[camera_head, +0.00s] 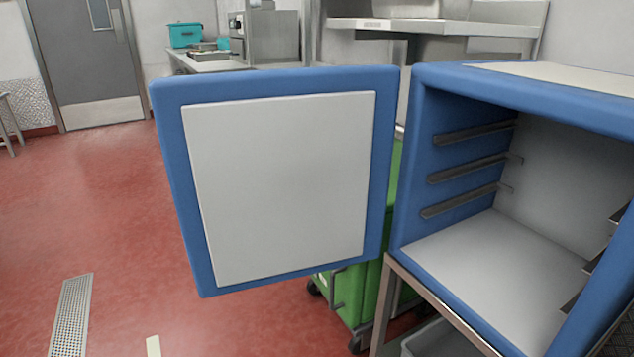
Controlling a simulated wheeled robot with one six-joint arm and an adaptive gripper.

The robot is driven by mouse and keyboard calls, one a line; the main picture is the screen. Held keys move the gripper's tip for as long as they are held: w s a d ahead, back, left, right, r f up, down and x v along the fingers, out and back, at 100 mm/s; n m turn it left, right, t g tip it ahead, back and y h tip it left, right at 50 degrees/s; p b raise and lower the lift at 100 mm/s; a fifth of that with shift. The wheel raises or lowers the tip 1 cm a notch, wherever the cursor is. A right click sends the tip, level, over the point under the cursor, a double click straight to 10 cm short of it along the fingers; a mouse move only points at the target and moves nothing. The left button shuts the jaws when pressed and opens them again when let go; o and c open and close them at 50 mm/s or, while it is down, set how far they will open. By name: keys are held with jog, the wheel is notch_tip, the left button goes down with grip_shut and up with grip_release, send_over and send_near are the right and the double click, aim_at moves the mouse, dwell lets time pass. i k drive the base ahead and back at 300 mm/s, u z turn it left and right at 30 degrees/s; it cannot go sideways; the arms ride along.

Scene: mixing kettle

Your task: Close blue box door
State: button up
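The blue box (452,218) stands on a metal stand at the right of the head view. Its front is open and shows a pale, empty inside with several shelf rails on the side wall. Its blue door (280,187) with a pale inner panel stands wide open, swung out to the left of the opening. The door's hinge side is next to the box's left front edge. My gripper is not in view.
A green wheeled bin (362,290) stands behind and below the door. A metal stand (430,290) carries the box. The red floor (120,220) is clear at the left, with a drain grate (71,315). A steel counter (215,64) is at the back.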

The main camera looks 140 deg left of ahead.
aim_at(273, 176)
jog(key=k, duration=2.9)
jog(key=u, duration=3.2)
jog(key=k, duration=1.05)
jog(key=z, duration=1.15)
